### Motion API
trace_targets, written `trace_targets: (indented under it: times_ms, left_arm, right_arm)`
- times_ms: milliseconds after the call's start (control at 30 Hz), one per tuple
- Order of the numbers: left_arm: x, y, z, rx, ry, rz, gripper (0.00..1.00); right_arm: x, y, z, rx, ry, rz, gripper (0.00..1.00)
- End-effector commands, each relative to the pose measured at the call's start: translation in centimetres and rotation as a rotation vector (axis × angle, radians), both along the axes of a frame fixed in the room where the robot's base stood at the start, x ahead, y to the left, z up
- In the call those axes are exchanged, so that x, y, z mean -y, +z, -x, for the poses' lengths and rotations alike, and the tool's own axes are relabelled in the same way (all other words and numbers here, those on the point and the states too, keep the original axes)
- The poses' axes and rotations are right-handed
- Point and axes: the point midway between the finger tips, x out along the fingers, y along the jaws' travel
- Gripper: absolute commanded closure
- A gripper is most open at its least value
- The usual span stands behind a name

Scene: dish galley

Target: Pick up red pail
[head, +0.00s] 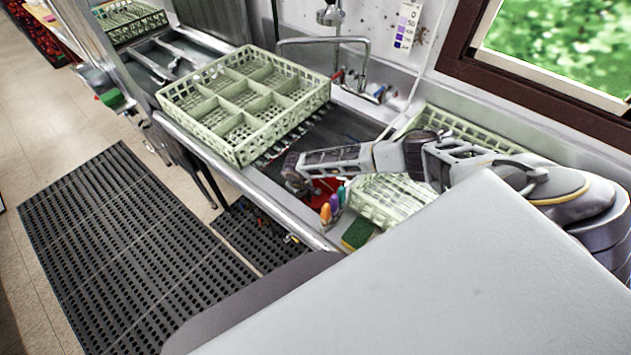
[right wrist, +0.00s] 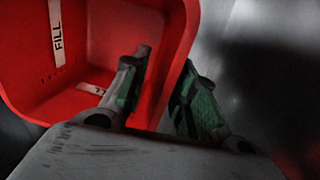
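The red pail (head: 320,194) sits low by the front of the sink counter, mostly hidden in the head view by my right gripper and arm. In the right wrist view the pail (right wrist: 90,50) is close, with its inside showing and a white "FILL" label on its wall. My right gripper (right wrist: 163,88) is at the pail's rim. One finger is over the inside and the other is on the outer side, with the wall between them. The fingers stand apart. In the head view this gripper (head: 296,176) points down over the pail. My left gripper is out of view.
A pale green dish rack (head: 245,145) stands left of the pail, and another rack (head: 395,200) lies right under my arm. Coloured bottles (head: 332,207) and a green sponge (head: 358,234) are close to the pail. A faucet (head: 340,42) rises behind.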

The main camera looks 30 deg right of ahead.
Motion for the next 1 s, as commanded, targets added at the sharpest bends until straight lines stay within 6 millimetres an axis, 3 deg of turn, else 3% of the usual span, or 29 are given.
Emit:
trace_targets:
  times_ms: [200,667,900,1000]
  left_arm:
    - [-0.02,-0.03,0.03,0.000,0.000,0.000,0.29]
    - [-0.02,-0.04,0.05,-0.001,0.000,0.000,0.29]
    - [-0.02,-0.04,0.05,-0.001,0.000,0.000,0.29]
    - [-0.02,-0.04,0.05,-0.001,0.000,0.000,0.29]
  right_arm:
    - [0.14,-0.95,-0.03,0.001,-0.001,0.001,0.72]
    - [0.13,-0.97,-0.02,0.001,0.000,0.000,0.72]
    - [0.12,-0.96,-0.02,0.001,-0.001,0.000,1.00]
    - [0.12,-0.96,-0.02,0.001,-0.001,0.000,1.00]
